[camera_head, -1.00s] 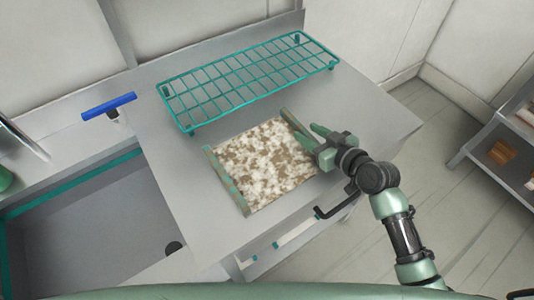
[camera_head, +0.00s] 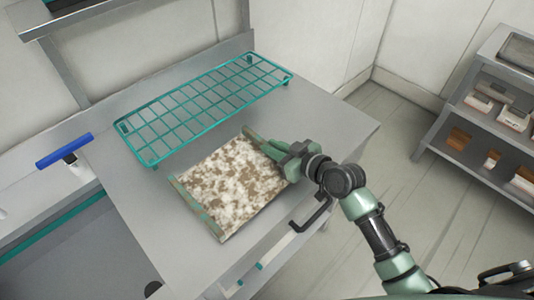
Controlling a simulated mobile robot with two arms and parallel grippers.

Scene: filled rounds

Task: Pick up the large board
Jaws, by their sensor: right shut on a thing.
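The large board (camera_head: 228,184) is a brown and white mottled slab with green strips along its left and right ends. It lies on or just above the grey worktop, in front of the green rack. My right gripper (camera_head: 277,152) is at the board's right end and shut on it, near the green strip. The fingertips partly hide that edge. I cannot tell whether the board is lifted. My left gripper is not in view.
A green wire rack (camera_head: 205,105) stands behind the board on the grey worktop (camera_head: 130,215). A blue-handled tool (camera_head: 64,150) is at the left by the sink. A shelf (camera_head: 490,120) with several blocks stands at the right. Floor is clear between.

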